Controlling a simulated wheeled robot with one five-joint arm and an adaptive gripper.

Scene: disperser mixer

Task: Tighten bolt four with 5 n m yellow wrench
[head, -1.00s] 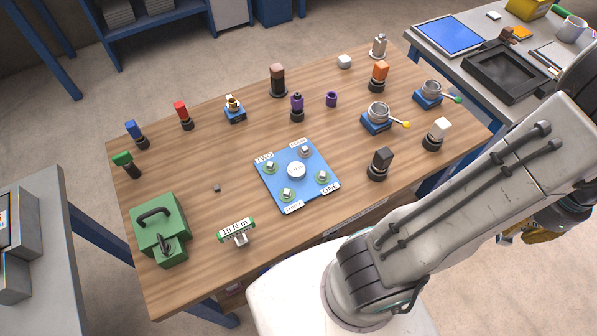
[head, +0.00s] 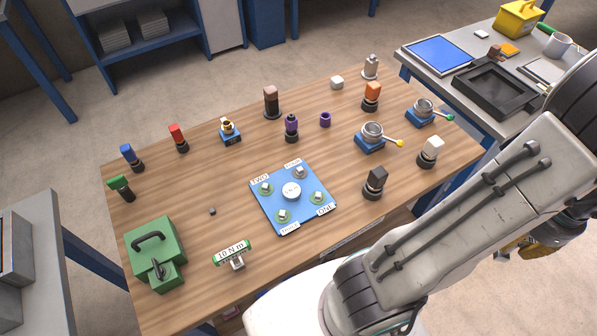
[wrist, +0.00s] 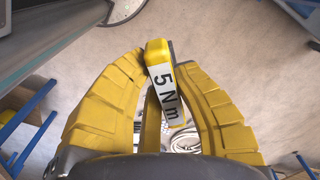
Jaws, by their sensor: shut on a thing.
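The yellow wrench (wrist: 165,85), with a white label reading 5 N m, is held between the two yellow fingers of my gripper (wrist: 160,62) in the wrist view. In the head view my gripper (head: 535,247) is at the right edge, off the table's right side and partly hidden by my arm. The blue plate (head: 270,210) lies on the wooden table with a round white centre and a bolt near each corner. Bolt four (head: 299,172) is at the plate's far right corner, by a small label that is hard to read.
A 10 N m wrench (head: 231,254) stands at the table's (head: 205,165) near edge. A green box (head: 154,250) is at the near left. Several coloured pieces line the far and right sides. A grey side table (head: 420,72) stands at the right. The wood left of the plate is mostly clear.

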